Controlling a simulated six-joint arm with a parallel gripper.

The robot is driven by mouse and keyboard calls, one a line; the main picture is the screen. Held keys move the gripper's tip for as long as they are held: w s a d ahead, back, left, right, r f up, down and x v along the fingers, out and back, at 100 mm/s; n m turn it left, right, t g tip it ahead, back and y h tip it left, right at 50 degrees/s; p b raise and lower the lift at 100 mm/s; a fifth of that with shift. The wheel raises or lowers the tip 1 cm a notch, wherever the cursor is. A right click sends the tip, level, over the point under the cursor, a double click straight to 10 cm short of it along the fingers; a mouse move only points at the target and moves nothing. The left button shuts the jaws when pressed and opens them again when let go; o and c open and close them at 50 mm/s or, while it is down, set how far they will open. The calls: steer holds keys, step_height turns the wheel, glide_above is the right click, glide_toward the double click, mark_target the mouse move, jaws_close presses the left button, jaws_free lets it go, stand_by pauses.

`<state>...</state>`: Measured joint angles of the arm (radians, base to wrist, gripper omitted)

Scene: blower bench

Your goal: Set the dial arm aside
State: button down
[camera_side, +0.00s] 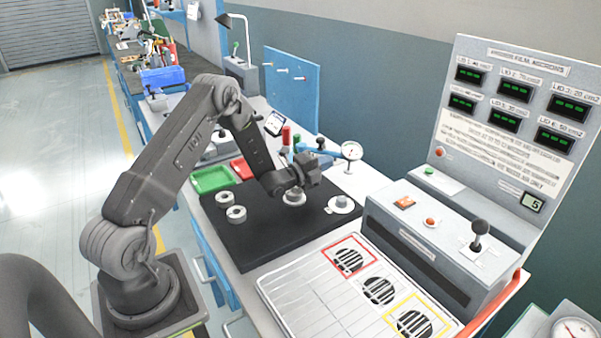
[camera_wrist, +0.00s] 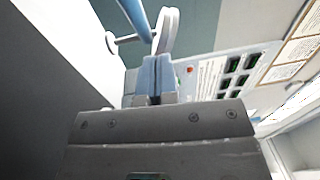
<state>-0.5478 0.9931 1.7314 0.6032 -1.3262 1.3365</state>
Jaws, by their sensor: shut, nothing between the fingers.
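The dial arm (camera_side: 320,152) is a blue bar with a round white dial gauge (camera_side: 351,151) at its right end, standing at the back of the black mat. In the wrist view the blue bar (camera_wrist: 136,18) and the edge of the white dial (camera_wrist: 168,30) are just beyond my fingertips. My gripper (camera_side: 308,172) is low over the mat, in front of the dial arm. Its fingers (camera_wrist: 155,78) are together and empty. I cannot tell whether they touch the dial arm.
Metal rings (camera_side: 236,214) lie on the black mat (camera_side: 265,235); others sit close to my gripper. Green (camera_side: 211,179) and red (camera_side: 242,168) trays are at the mat's back left. A grey control box (camera_side: 420,238) with a joystick and a vented plate (camera_side: 310,293) stand right and front.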

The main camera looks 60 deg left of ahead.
steer(key=s, duration=0.7)
steer(key=s+f, duration=0.1)
steer(key=s, duration=0.2)
steer(key=shift+s+a, duration=0.25)
steer(key=d+r+n+g+y, duration=0.2)
steer(key=d+r+n+g, duration=0.15)
steer(key=r, duration=0.45)
steer(key=d+r+n+g+y, duration=0.1)
steer(key=d+r+n+g, duration=0.2)
steer(key=d+r+n, duration=0.3)
steer(key=s+d+r+n+g, duration=0.2)
steer(key=s+d+n, duration=0.1)
steer(key=s, duration=0.5)
steer(key=s+d+r+n+g+h, duration=0.1)
steer(key=s+d+r+n+g, duration=0.1)
steer(key=s+d, duration=0.4)
steer(key=s+d+r+n+g+h, duration=0.1)
steer(key=s+d+r+n+g, duration=0.1)
steer(key=s, duration=0.7)
steer(key=shift+s+d+r+n+g, duration=0.35)
steer(key=shift+d+n+g, duration=0.2)
steer(key=shift+d+n, duration=0.55)
